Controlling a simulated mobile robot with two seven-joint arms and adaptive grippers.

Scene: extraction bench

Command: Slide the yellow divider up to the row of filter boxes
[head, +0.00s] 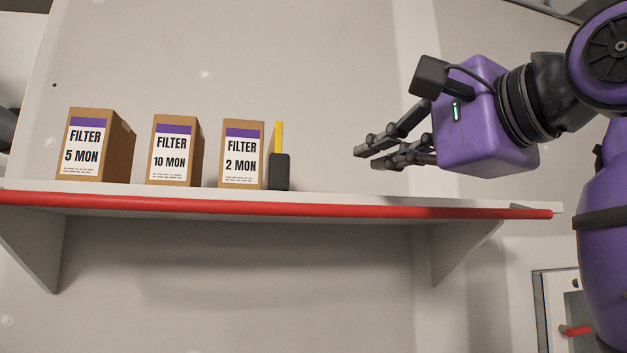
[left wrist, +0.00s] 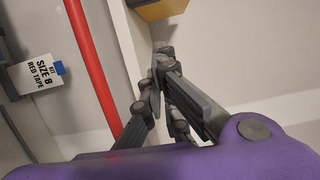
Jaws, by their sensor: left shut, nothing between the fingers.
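The yellow divider (head: 279,138) stands upright on the shelf, with a dark block at its front. It is just right of the "2 MON" filter box (head: 241,172); I cannot tell whether they touch. The row continues left with the "10 MON" box (head: 169,168) and the "5 MON" box (head: 84,157). My left gripper (head: 366,161) is shut and empty, above the shelf to the right of the divider and apart from it. Its fingers (left wrist: 157,85) also show in the left wrist view. My right gripper is not in view.
The white shelf has a red front edge (head: 330,208), also seen in the left wrist view (left wrist: 93,70). The shelf is clear between divider and gripper. A wall stands behind. A "SIZE 8 RED TAPE" label (left wrist: 42,73) lies beyond the edge. A brownish-yellow thing (left wrist: 160,9) is cut off on top.

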